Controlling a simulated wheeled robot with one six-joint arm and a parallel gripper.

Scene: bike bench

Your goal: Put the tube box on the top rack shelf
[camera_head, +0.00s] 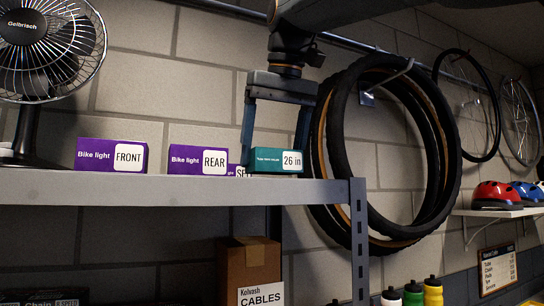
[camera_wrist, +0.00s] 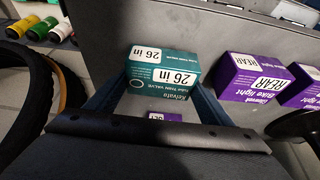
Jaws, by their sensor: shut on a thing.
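The tube box (camera_head: 275,160) is a small teal carton with a white "26 in" label. My gripper (camera_head: 277,150) reaches down from above with one finger on each side of the box and is shut on it. The box is upright at the right end of the grey top rack shelf (camera_head: 150,188), its base level with the shelf top; whether it rests there or hovers slightly I cannot tell. In the wrist view the tube box (camera_wrist: 160,67) sits between the fingers, over the grey shelf surface (camera_wrist: 215,38).
Purple bike light boxes marked FRONT (camera_head: 100,155) and REAR (camera_head: 188,160) stand left of the tube box. A purple SET box (camera_head: 238,171) is partly hidden beside it. A fan (camera_head: 40,50) stands far left. Tyres (camera_head: 440,170) hang close on the right.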

